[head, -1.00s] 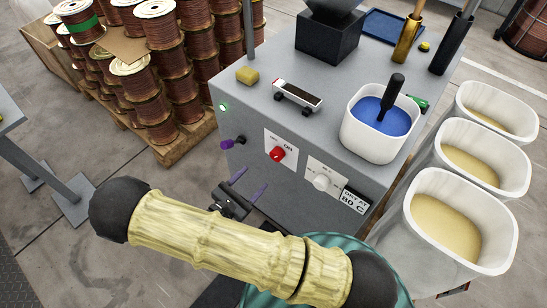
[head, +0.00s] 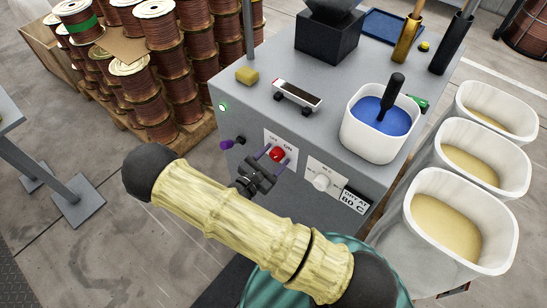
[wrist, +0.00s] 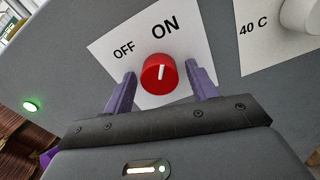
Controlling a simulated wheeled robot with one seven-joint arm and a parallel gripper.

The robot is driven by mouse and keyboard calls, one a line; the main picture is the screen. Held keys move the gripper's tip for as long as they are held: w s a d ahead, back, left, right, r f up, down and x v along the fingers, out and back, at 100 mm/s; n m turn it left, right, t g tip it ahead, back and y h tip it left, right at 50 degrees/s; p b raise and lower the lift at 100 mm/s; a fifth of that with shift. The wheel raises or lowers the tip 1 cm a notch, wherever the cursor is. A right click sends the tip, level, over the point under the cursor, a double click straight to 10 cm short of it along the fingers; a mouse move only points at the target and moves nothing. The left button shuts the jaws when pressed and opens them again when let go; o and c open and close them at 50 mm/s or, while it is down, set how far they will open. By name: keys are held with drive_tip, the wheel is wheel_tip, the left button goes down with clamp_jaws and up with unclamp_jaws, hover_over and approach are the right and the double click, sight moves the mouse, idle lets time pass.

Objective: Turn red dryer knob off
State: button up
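The red dryer knob (head: 277,154) sits on a white OFF/ON plate on the front of the grey dryer cabinet (head: 240,170). In the wrist view the red knob (wrist: 159,74) has a white pointer mark directed up, toward the ON label (wrist: 165,27); the OFF label (wrist: 124,50) is to its left. My gripper (head: 269,154) is in front of the plate. In the wrist view my gripper (wrist: 160,82) has its two purple fingers apart, one on each side of the knob, with gaps visible between fingers and knob.
A white knob (head: 321,182) with temperature labels is right of the red one. A green light (wrist: 32,105) glows on the panel. White bins (head: 460,220) stand at the right.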

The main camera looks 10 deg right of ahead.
drive_tip(key=c, duration=0.8)
drive_tip(key=shift+c, duration=0.2)
drive_tip(key=shift+n+p, duration=0.4)
drive_tip(key=shift+p, duration=0.05)
drive_tip(key=shift+r+n+p, duration=0.1)
drive_tip(key=shift+n+p, duration=0.7)
drive_tip(key=shift+n, duration=0.1)
drive_tip(key=n+p, duration=0.3)
drive_tip(key=n, duration=0.1)
drive_tip(key=shift+s, duration=0.1)
drive_tip(key=n+p, duration=0.1)
drive_tip(key=n, duration=0.3)
drive_tip(key=shift+p, duration=0.4)
drive_tip(key=n+p, duration=0.1)
drive_tip(key=n, duration=0.2)
drive_tip(key=shift+f+n, duration=0.2)
drive_tip(key=shift+n, duration=0.2)
drive_tip(key=shift+s, duration=0.1)
